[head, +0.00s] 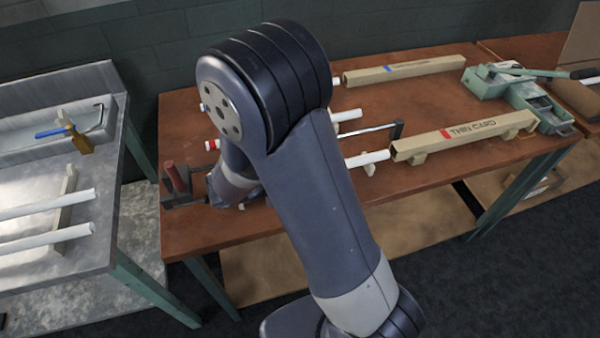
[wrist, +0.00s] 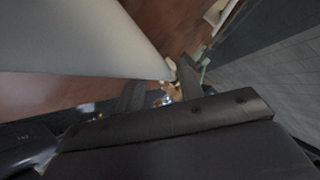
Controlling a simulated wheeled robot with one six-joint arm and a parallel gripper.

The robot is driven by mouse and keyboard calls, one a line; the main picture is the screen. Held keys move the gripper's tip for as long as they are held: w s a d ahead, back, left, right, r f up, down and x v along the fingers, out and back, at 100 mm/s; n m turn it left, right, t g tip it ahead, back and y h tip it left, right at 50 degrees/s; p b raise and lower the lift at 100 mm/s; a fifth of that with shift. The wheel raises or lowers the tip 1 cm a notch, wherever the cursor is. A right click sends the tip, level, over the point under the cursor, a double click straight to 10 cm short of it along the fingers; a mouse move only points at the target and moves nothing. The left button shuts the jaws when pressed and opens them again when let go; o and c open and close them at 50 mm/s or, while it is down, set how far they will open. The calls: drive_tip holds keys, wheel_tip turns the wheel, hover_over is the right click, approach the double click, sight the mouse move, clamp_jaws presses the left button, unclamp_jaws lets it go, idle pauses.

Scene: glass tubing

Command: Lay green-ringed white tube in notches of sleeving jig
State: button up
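My gripper (wrist: 160,88) shows in the wrist view with its two dark fingers apart and a gap between them; nothing is clearly held there. In the head view my arm hides most of it, low over the brown table's left part. A large pale surface fills the wrist view's upper left, too close to identify. No green ring shows. On the table, white tubes (head: 368,158) (head: 347,115) stick out right of my arm, the front one on a small wooden support (head: 369,170). A red-ringed white end (head: 211,145) shows left of my arm. I cannot single out the sleeving jig.
A square tube marked THIN CARD (head: 465,136) lies at the front right, another (head: 404,70) at the back. A green lever device (head: 515,92) stands at the right end. A red-handled fixture (head: 175,180) stands at the left edge. The left bench (head: 97,255) holds two white tubes (head: 45,241).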

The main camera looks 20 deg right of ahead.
drive_tip(key=shift+o, duration=0.7)
drive_tip(key=shift+r, duration=0.3)
drive_tip(key=v, duration=1.2)
drive_tip(key=shift+r, duration=0.3)
drive_tip(key=shift+o, duration=0.2)
